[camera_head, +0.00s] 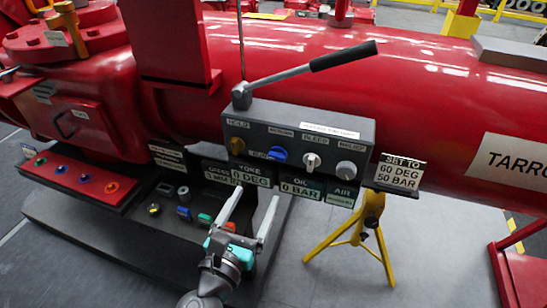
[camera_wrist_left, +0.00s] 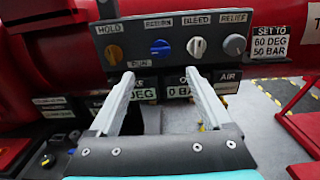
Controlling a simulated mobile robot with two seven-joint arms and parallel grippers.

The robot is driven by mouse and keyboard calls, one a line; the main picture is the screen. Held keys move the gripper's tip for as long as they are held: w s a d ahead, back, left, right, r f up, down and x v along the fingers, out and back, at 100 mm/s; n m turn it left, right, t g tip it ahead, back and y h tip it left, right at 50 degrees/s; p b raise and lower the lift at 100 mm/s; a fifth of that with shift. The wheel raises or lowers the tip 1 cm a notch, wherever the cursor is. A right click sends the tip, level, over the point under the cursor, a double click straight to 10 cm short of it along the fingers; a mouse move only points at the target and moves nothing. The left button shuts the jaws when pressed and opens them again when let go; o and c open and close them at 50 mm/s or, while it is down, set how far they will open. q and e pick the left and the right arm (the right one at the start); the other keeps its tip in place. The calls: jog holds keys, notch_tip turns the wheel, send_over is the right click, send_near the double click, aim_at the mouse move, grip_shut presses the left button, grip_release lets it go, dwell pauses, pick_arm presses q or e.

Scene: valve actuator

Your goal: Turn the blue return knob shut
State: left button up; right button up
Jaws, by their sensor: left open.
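The blue return knob (camera_head: 277,154) is on the front of the grey control box (camera_head: 262,122), second from the left. In the left wrist view the blue knob (camera_wrist_left: 160,47) appears above and ahead of the fingertips, its raised bar lying roughly level. My left gripper (camera_head: 257,196) is in front of and below the control box. Its two fingers (camera_wrist_left: 159,75) are spread with nothing between them, apart from the knob. The right gripper is not in view.
The yellow hold knob (camera_wrist_left: 114,54), white bleed knob (camera_wrist_left: 197,47) and grey relief knob (camera_wrist_left: 234,45) share the panel. A lever with a black grip (camera_head: 343,55) rises above the box. A yellow stand (camera_head: 368,225) holds a sign reading 60 DEG, 50 BAR (camera_head: 400,174).

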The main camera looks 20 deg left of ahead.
aim_at(276, 158)
pick_arm(q)
jog(key=w, duration=0.3)
jog(key=w+p, duration=0.1)
jog(key=w, duration=0.3)
jog(key=w+p, duration=0.1)
jog(key=w, duration=0.3)
jog(key=shift+d, duration=0.25)
jog(key=shift+w, duration=0.7)
grip_shut()
